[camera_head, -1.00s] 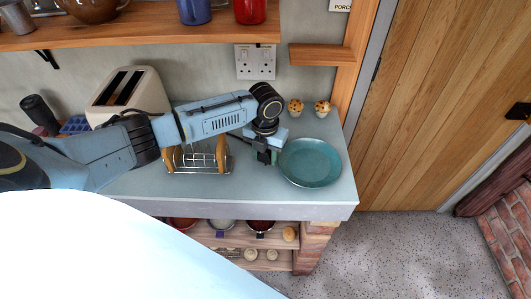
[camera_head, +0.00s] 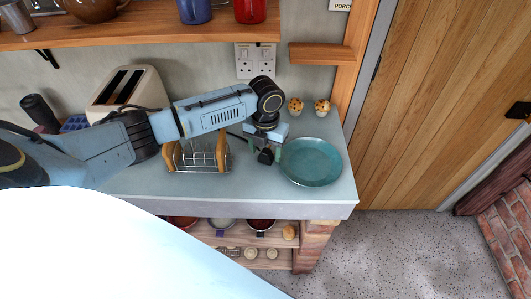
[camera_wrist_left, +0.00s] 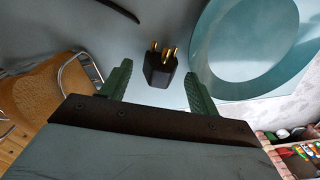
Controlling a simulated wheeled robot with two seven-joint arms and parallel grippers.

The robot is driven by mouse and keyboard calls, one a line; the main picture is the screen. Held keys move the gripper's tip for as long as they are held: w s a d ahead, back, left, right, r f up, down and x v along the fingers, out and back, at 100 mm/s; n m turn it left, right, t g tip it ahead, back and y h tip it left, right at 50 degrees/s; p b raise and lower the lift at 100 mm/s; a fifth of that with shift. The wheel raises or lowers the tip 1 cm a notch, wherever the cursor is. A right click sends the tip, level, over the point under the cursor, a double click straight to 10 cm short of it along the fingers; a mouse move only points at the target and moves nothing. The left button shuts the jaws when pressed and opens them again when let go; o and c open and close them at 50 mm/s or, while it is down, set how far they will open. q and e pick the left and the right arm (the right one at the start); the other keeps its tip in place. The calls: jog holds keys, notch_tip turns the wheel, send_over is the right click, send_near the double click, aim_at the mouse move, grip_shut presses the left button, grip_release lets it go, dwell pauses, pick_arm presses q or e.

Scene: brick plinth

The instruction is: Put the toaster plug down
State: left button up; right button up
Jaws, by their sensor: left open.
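The black toaster plug (camera_head: 265,157) lies on the grey-blue counter (camera_head: 250,195), just left of the teal plate. In the left wrist view the plug (camera_wrist_left: 160,68) shows its brass pins, pointing away from my wrist. My left gripper (camera_head: 266,152) is open over the plug, with one green finger on each side of it and gaps between. In the left wrist view the gripper (camera_wrist_left: 156,76) shows both fingers clear of the plug. The cream toaster (camera_head: 130,88) stands at the back left, partly hidden by my left arm. My right gripper is out of view.
The teal plate (camera_head: 311,162) is close to the right of the plug. Two muffins (camera_head: 322,107) sit at the back right. A double wall socket (camera_head: 255,62) is behind, and a wooden shelf (camera_head: 150,31) overhangs the counter.

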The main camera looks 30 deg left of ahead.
aim_at(266, 151)
pick_arm(q)
notch_tip(266, 151, up, 11)
dwell(0.3)
jog(key=shift+f, duration=0.1)
